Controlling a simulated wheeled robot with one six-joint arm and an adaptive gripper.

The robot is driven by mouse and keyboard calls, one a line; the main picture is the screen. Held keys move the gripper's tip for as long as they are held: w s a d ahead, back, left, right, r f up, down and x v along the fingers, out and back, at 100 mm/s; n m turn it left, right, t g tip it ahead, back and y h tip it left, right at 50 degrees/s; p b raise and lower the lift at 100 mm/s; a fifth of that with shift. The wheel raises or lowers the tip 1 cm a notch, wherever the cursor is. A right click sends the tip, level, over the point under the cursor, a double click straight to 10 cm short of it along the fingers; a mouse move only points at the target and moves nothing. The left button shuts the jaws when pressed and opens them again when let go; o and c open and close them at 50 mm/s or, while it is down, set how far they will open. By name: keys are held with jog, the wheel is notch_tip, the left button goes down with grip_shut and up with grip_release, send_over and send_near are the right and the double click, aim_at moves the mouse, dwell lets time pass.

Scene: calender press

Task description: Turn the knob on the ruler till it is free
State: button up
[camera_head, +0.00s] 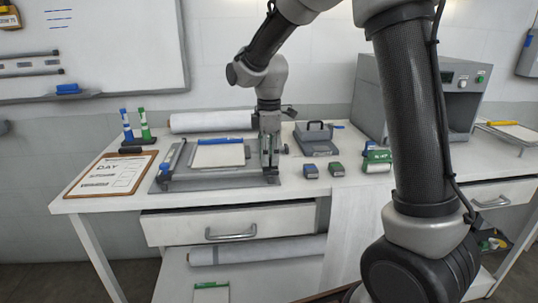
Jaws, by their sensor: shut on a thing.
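The ruler device (222,182) is a grey flat frame on the left part of the white table, with a blue-edged pad (218,156) on it. My gripper (269,160) points down at the right end of this device. Its fingers are shut on the knob there. The fingers hide most of the knob, so its shape and turn angle cannot be seen. A bar with a blue part lies along the left side of the device.
A grey hole punch (317,139), small dark boxes (336,169) and a green-white box (377,160) stand to the right. A white roll (212,121) lies behind. My arm blocks part of the right side.

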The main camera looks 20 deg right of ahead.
jog(key=o, duration=1)
jog(key=shift+r, duration=0.1)
notch_tip(320, 180, up, 12)
jog(key=shift+f, duration=0.1)
